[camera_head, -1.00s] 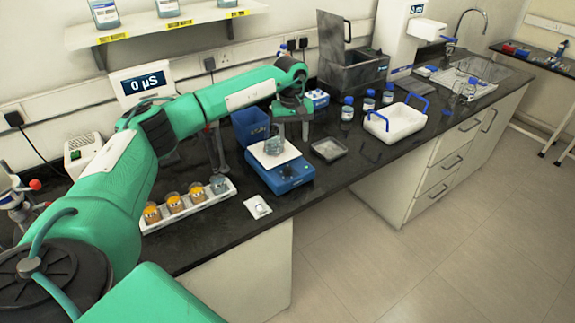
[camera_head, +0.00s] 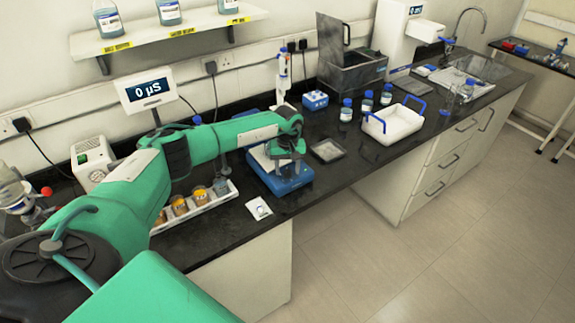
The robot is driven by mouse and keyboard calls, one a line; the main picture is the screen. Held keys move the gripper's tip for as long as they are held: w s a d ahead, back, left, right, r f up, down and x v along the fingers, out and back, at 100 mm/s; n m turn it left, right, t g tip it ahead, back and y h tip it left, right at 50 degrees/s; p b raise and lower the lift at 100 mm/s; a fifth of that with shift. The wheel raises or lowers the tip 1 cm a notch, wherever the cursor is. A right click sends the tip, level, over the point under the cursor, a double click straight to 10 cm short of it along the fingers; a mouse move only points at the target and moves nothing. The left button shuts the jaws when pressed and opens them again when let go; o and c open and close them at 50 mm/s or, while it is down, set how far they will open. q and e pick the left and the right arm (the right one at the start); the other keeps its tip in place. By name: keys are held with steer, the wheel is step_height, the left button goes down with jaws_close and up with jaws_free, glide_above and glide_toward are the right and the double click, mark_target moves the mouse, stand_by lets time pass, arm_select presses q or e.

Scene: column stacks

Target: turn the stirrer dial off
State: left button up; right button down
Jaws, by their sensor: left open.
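The stirrer (camera_head: 293,185) is a blue box with a white top plate (camera_head: 262,160), standing on the dark bench near its front edge. My left gripper (camera_head: 285,163) is open and low over the stirrer, on its right side. Its wrist and fingers cover much of the plate and of the stirrer's upper front. The dial cannot be made out, and I cannot tell whether the fingers touch the stirrer. The glass beaker seen on the plate earlier is hidden or nearly hidden behind my gripper. My right gripper is not in view.
A white rack (camera_head: 229,194) of jars stands left of the stirrer. A small white packet (camera_head: 258,209) lies at the bench edge. A grey tray (camera_head: 327,150), blue-capped bottles (camera_head: 347,110) and a white tub with blue handles (camera_head: 396,124) are to the right.

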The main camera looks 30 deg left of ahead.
arm_select(q)
steer(key=shift+f, duration=0.2)
steer(key=shift+c, duration=0.2)
steer(key=c, duration=0.9)
steer(key=shift+c, duration=0.2)
